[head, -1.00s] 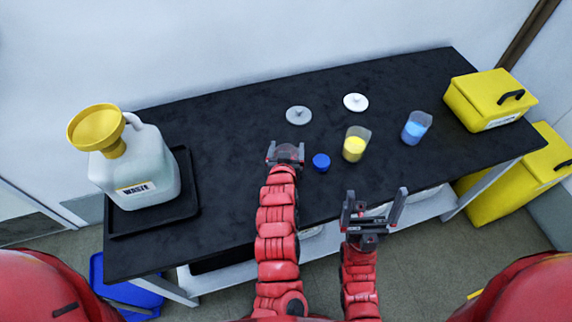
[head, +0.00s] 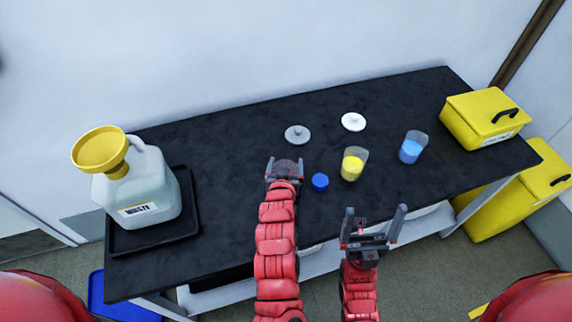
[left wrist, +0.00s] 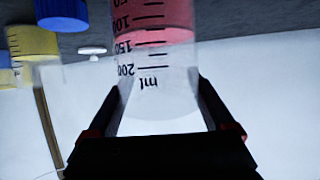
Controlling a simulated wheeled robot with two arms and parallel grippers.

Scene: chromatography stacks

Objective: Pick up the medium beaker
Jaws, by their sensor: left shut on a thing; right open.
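My left gripper (head: 284,167) is shut on a clear beaker with pink liquid (left wrist: 155,60), seen close in the left wrist view with its ml marks. That view is upside down. The head view mostly hides this beaker behind the gripper, and I cannot tell whether its base touches the table. A beaker with yellow liquid (head: 353,165) and one with blue liquid (head: 411,149) stand upright to its right. I cannot tell which is called medium. My right gripper (head: 373,226) is open and empty in front of the table edge.
On the black table (head: 235,140) are a blue cap (head: 320,182) beside my left gripper, a grey lid (head: 297,134) and a white lid (head: 353,121). A waste jug (head: 145,190) with yellow funnel stands left; a yellow box (head: 483,117) stands right.

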